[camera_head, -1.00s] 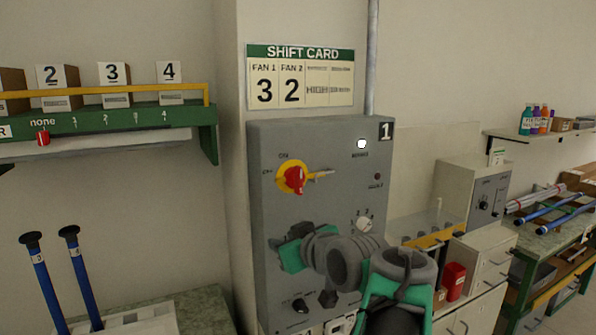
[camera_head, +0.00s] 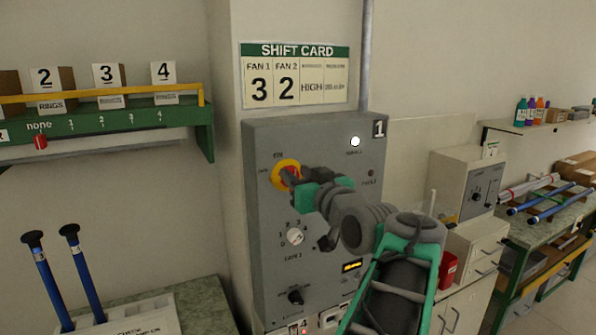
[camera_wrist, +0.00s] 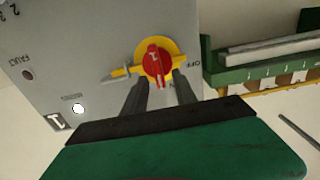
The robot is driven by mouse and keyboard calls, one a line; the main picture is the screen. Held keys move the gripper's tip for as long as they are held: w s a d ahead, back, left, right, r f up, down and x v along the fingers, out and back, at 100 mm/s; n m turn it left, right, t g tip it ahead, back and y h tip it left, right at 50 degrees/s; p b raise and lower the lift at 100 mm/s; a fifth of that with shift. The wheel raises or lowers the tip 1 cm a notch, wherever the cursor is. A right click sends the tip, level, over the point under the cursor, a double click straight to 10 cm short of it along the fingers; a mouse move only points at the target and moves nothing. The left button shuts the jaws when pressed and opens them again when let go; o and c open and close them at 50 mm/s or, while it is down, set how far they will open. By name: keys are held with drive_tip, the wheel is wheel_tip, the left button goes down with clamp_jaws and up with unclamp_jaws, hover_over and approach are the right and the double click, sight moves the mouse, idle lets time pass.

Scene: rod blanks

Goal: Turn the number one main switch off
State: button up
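The number one main switch is a red knob on a yellow disc (camera_head: 281,168), on the grey panel marked 1 (camera_head: 330,130). In the wrist view the red knob (camera_wrist: 156,61) shows between my fingertips, its bar roughly in line with the ON side and across from the OFF label at the right. My gripper (camera_head: 299,187) is at the switch and covers part of it in the head view. In the wrist view my gripper (camera_wrist: 160,84) has its two dark fingers apart, one on each side of the knob's near end. Contact cannot be told.
A white lamp (camera_head: 355,141) is lit on the panel. A FAN 1 dial (camera_head: 295,237) and a lower black knob (camera_head: 295,295) sit below the switch. A green shelf (camera_head: 120,122) is at the left and a second grey box (camera_head: 465,180) at the right.

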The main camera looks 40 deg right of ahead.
clamp_jaws()
idle(0.3)
idle(1.1)
